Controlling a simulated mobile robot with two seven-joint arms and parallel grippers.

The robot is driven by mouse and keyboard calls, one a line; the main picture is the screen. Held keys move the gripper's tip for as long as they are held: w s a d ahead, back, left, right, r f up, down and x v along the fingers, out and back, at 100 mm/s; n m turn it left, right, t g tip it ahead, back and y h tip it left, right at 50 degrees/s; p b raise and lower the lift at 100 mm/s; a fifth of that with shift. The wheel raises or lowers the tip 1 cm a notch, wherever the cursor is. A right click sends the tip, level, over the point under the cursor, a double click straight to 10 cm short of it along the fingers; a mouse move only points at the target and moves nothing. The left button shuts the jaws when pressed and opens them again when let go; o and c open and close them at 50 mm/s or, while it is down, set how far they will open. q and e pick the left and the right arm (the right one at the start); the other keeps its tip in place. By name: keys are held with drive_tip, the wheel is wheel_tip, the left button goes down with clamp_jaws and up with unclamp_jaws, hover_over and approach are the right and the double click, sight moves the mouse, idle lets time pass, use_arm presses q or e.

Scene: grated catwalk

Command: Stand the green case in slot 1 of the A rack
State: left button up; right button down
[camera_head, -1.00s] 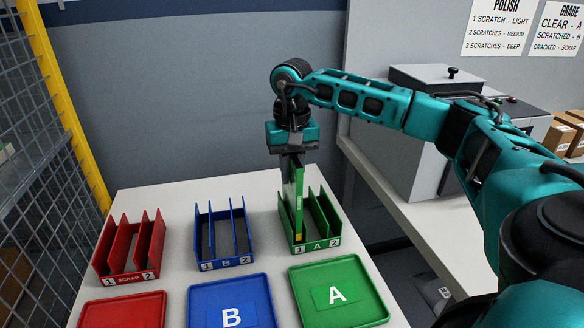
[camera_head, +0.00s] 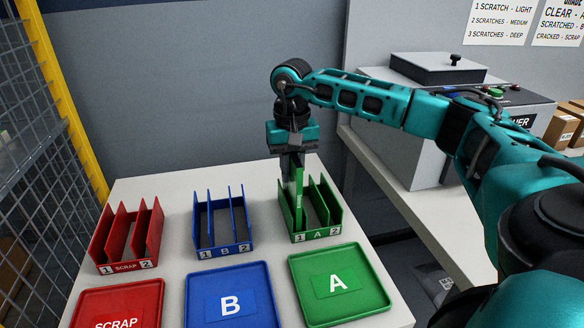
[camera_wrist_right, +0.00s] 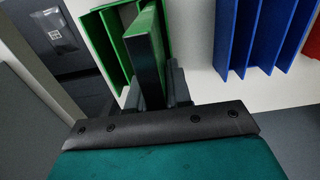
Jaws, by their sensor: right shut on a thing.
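The green A rack (camera_head: 331,236) stands at the right of the table, with slot 1 on its left and slot 2 on its right. My right gripper (camera_head: 293,158) points down above slot 1 and is shut on the green case (camera_head: 299,186). The case is upright, and its lower part is down inside the left side of the rack; whether it touches the slot floor I cannot tell. In the right wrist view the case (camera_wrist_right: 146,45) sits between the fingers, beside the rack's green dividers (camera_wrist_right: 107,50). My left gripper is not in view.
The blue B rack (camera_head: 224,250) and red SCRAP rack (camera_head: 127,268) stand to the left, both empty. Flat red (camera_head: 121,292), blue (camera_head: 259,274) and green (camera_head: 376,281) trays lie in front. A grey machine (camera_head: 398,130) stands to the right, and a mesh fence (camera_head: 30,150) to the left.

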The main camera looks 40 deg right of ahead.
drive_tip(key=c, duration=0.6)
unclamp_jaws()
drive_tip(key=shift+o, duration=0.2)
drive_tip(key=shift+r+p, duration=0.65)
drive_tip(key=shift+r, duration=0.4)
drive_tip(key=shift+r+p, duration=2.7)
drive_tip(key=shift+r, duration=0.35)
